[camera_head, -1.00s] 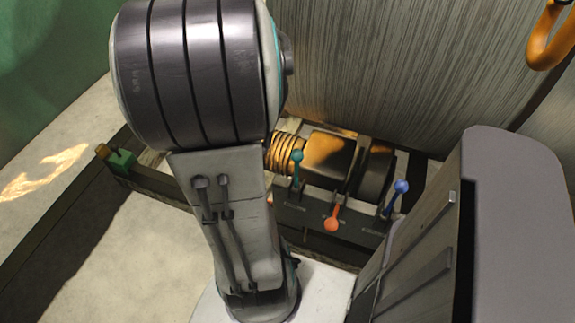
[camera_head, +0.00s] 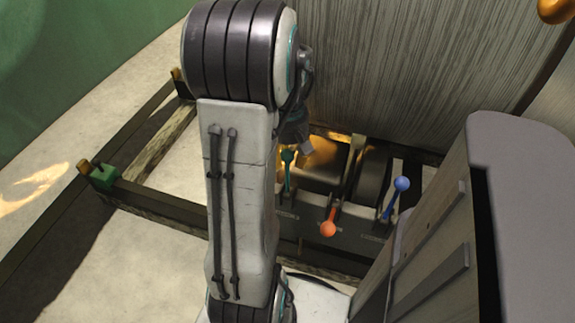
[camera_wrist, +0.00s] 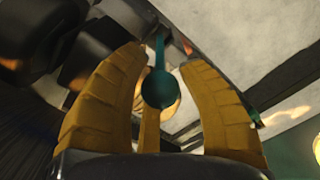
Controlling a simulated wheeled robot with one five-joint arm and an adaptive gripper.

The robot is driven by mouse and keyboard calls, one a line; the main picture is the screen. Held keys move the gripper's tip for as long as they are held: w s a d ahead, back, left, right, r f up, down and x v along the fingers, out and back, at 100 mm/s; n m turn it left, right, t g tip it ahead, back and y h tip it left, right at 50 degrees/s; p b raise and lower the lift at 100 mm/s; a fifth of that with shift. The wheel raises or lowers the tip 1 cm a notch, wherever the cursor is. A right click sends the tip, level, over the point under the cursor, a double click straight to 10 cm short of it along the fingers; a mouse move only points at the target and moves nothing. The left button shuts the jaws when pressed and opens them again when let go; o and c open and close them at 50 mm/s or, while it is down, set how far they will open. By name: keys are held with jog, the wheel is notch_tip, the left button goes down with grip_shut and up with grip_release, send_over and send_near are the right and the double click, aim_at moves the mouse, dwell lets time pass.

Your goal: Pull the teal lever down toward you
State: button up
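The teal lever (camera_head: 287,158) stands up from the control box left of the orange and blue levers, and my arm passes close by it in the head view. In the wrist view the teal lever's round knob (camera_wrist: 159,88) sits between the yellow fingers of my gripper (camera_wrist: 160,55), with visible gaps to the left and right fingers. My gripper is open. Its fingertips reach past the knob on both sides of the lever's rod. I cannot tell whether the third finger behind the knob touches it. In the head view my fingers are not clear.
An orange lever (camera_head: 328,229) tilts forward and a blue lever (camera_head: 401,184) stands to the right on the same box. A winch drum (camera_head: 325,160) lies behind them, before a large ribbed grey wall (camera_head: 430,70). A wooden frame with a green block (camera_head: 103,177) is at left.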

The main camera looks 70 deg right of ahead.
aim_at(287, 176)
jog(key=shift+f, duration=1.05)
grip_shut()
